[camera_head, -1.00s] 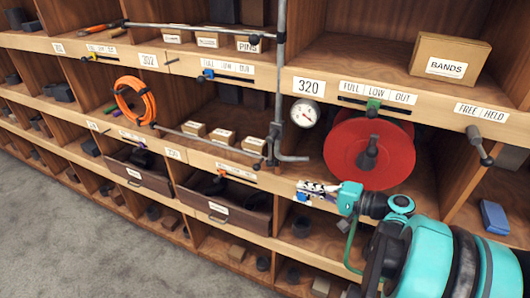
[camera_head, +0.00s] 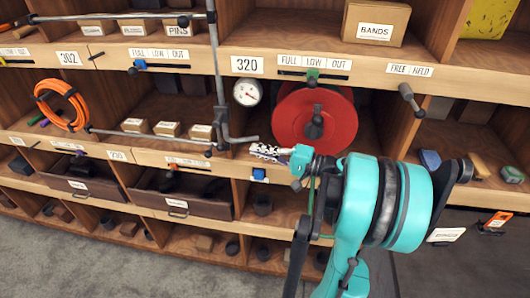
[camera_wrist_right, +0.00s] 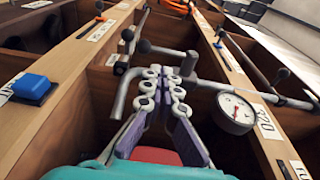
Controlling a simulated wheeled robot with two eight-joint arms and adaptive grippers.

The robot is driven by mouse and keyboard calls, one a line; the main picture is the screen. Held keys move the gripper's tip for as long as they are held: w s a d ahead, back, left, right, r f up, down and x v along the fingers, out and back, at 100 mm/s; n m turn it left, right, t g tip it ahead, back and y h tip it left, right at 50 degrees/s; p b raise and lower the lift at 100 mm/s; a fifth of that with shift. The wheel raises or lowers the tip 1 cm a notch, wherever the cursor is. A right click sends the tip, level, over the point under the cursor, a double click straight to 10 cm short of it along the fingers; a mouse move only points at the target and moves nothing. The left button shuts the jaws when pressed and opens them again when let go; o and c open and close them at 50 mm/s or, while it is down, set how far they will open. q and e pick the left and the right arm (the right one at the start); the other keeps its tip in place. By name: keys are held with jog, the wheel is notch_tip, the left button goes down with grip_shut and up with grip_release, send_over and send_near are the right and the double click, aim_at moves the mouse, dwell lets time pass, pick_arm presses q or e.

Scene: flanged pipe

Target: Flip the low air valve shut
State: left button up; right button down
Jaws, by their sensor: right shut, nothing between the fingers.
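A grey pipe (camera_head: 217,75) runs down the shelf front and bends near its lower end. A short lever with a dark knob (camera_head: 208,153) sits by this low bend; I take it as the low air valve, though its handle position is unclear. My right gripper (camera_head: 256,151) is shut and empty, just right of the bend. In the right wrist view its fingers (camera_wrist_right: 166,80) meet in front of the pipe (camera_wrist_right: 136,105), and dark knobs (camera_wrist_right: 145,45) show beyond them. I cannot tell whether the fingers touch the pipe. My left gripper is not in view.
A round gauge (camera_head: 247,93) is close above the gripper. A red reel (camera_head: 314,118) is to its right in the shelf bay. A blue block-shaped slider (camera_head: 259,174) is on the lower rail. Orange hose (camera_head: 62,105) hangs at left. Grey floor (camera_head: 80,260) is open in front.

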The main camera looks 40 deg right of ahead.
jog(key=b+x, duration=0.1)
jog(key=x, duration=0.8)
jog(key=shift+w, duration=0.15)
jog(key=shift+a, duration=0.1)
